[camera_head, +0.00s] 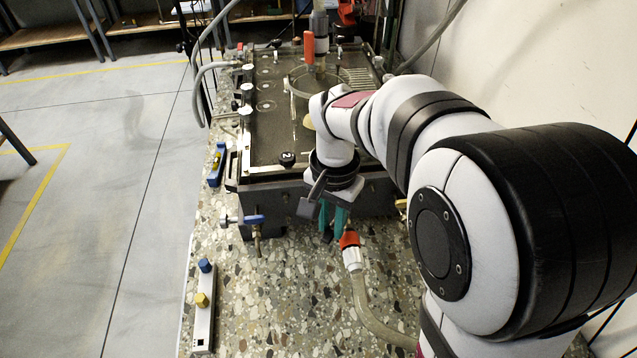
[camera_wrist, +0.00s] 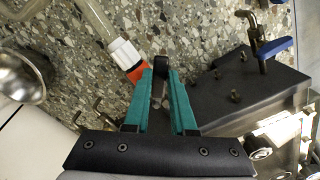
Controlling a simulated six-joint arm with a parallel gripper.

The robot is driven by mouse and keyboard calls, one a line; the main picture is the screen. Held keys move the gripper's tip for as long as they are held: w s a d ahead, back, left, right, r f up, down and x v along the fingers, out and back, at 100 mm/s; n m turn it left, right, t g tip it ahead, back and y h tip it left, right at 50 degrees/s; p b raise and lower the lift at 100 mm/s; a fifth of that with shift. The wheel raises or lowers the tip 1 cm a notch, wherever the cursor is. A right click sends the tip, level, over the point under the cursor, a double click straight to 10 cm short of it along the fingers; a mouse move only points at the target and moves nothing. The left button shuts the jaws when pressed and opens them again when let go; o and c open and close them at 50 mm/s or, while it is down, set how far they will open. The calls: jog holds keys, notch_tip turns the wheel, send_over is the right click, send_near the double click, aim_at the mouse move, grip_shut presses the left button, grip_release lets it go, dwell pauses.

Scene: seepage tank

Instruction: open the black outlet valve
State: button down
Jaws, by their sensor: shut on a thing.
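My gripper (camera_head: 332,228) points down at the front side of the seepage tank (camera_head: 275,165), with its teal fingers close together. In the wrist view my gripper (camera_wrist: 160,76) is shut on the black outlet valve's handle (camera_wrist: 160,64), a small dark piece between the fingertips. Most of the valve is hidden by the fingers, and in the head view I cannot make it out. I cannot tell from the handle how far the valve is turned.
A red-orange hose connector with a white collar (camera_head: 351,252) sits right beside the fingertips. A blue-handled valve (camera_head: 241,219) stands out from the tank front to the left. A strip with blue and yellow knobs (camera_head: 203,305) lies on the speckled worktop (camera_head: 270,310).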

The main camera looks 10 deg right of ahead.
jog(key=shift+s+d+n, duration=0.2)
jog(key=shift+d+n, duration=0.4)
jog(key=shift+n, duration=0.65)
jog(key=shift+s+d+n, duration=0.2)
jog(key=shift+d+n, duration=0.4)
jog(key=shift+n, duration=0.7)
jog(key=shift+s+d+n, duration=0.2)
jog(key=shift+d+n, duration=0.4)
jog(key=shift+n, duration=0.65)
jog(key=shift+d, duration=0.1)
jog(key=c, duration=0.7)
grip_release()
jog(key=shift+c, duration=0.2)
notch_tip(320, 180, up, 16)
jog(key=shift+f, duration=0.1)
